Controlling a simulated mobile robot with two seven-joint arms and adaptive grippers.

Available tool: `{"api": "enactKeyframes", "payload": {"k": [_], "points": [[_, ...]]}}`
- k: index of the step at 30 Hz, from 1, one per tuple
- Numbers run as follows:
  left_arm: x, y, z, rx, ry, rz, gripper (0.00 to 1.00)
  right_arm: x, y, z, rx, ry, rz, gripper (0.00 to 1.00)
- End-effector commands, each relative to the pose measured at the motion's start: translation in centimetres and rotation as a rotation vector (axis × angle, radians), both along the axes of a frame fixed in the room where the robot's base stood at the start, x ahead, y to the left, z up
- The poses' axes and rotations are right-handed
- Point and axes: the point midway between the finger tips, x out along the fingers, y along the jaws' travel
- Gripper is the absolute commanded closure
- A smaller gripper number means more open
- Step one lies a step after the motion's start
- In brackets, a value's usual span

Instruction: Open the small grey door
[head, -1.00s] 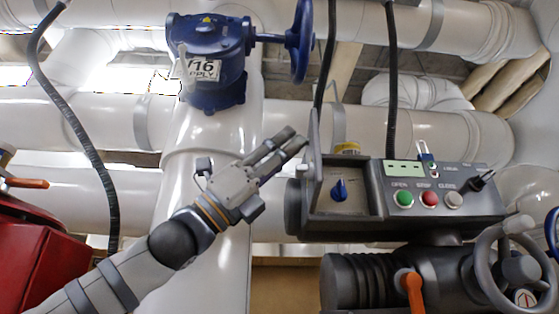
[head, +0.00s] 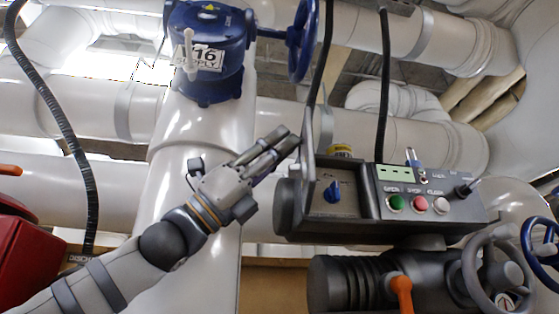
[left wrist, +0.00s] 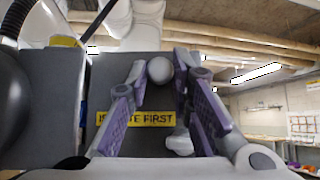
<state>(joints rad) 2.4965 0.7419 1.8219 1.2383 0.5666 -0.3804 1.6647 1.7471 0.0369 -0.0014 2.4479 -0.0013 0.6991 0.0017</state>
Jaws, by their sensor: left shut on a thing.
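The small grey door (head: 308,150) stands open at the left edge of the dark control box (head: 340,230), seen nearly edge-on in the head view. The box's recess with a blue rotary switch (head: 334,191) is uncovered. My left gripper (head: 285,140) is at the door's left side, with its fingers pointing at it. In the left wrist view the door's face (left wrist: 145,143) fills the middle, with a yellow label (left wrist: 150,118) partly hidden by a finger. The left gripper (left wrist: 162,72) is shut on the door's pale handle (left wrist: 180,142). My right gripper is not in view.
Green, red and pale buttons (head: 420,204) are on the panel to the right. An orange lever (head: 401,292) and a grey handwheel (head: 492,272) are below. A blue valve (head: 207,50) and white pipes stand behind. A red object (head: 30,250) is at left.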

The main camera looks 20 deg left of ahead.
Motion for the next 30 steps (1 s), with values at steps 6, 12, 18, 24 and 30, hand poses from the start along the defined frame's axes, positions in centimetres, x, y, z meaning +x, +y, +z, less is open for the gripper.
{"api": "enactKeyframes", "payload": {"k": [6, 12, 18, 24, 30], "points": [[-0.1, -0.1, 0.0, 0.001, 0.000, -0.002, 0.60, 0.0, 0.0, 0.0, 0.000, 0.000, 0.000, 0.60], [-0.1, 0.0, -0.1, 0.001, 0.000, -0.001, 0.60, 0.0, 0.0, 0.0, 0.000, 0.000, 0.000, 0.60], [-0.9, 2.7, -2.8, -0.002, 0.004, 0.001, 0.60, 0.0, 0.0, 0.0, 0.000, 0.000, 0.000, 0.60], [-2.3, 6.1, -6.5, 0.000, 0.003, 0.000, 0.60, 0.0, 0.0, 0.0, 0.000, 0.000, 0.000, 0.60], [-3.1, 7.7, -8.4, 0.001, 0.000, -0.001, 0.60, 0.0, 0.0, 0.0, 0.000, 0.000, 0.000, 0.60]]}}
